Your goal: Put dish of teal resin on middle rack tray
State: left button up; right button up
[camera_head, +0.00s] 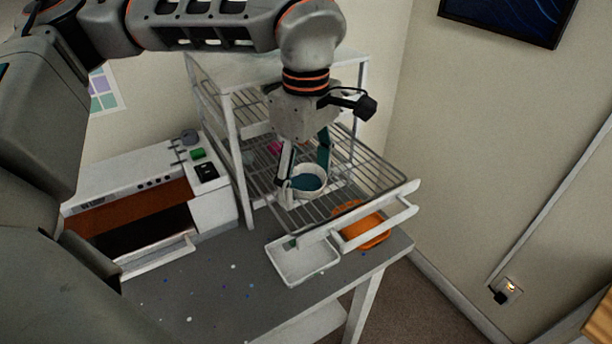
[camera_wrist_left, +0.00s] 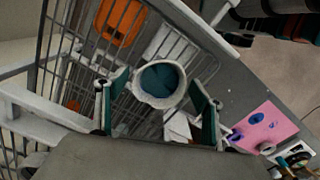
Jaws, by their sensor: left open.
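The dish of teal resin (camera_head: 307,181) is a small white cup with teal inside. It sits upright over the pulled-out wire rack tray (camera_head: 352,180), near its front left part. In the left wrist view the dish (camera_wrist_left: 161,84) lies between the fingers, with the wire bars of the tray (camera_wrist_left: 88,50) beneath. My left gripper (camera_head: 306,168) comes down from above with its fingers open on either side of the dish. It also shows in the left wrist view (camera_wrist_left: 160,112). Whether a finger touches the dish cannot be told. My right gripper is not in view.
An orange dish (camera_head: 360,224) and a white shallow tray (camera_head: 303,262) are below the rack tray. A white machine with a brown front (camera_head: 140,205) stands left of the rack. A pink board (camera_wrist_left: 262,127) shows in the wrist view. The grey table front (camera_head: 200,295) is mostly clear.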

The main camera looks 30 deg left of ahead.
aim_at(306, 189)
pick_arm(q)
jog(key=shift+r, duration=0.1)
notch_tip(306, 189, up, 12)
dwell(0.5)
jog(key=shift+s, duration=0.1)
dwell(0.4)
